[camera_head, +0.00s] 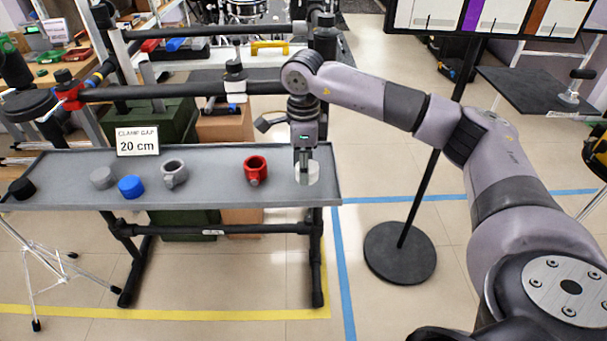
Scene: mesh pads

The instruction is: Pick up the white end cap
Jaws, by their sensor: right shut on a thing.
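The white end cap (313,173) is at the right end of the grey shelf tray (215,190). My right gripper (303,178) comes down from above and is shut on the cap, its fingers covering part of it. The cap looks to be at or just over the tray surface; I cannot tell whether it touches. My left gripper is not in view.
Along the tray stand a red clamp (252,171), a grey clamp (170,176), a blue cap (131,187), a grey cap (101,178) and a black cap (22,188). A "CLAMP GAP 20 cm" sign (137,141) stands at the back edge. A black stand base (385,262) is right.

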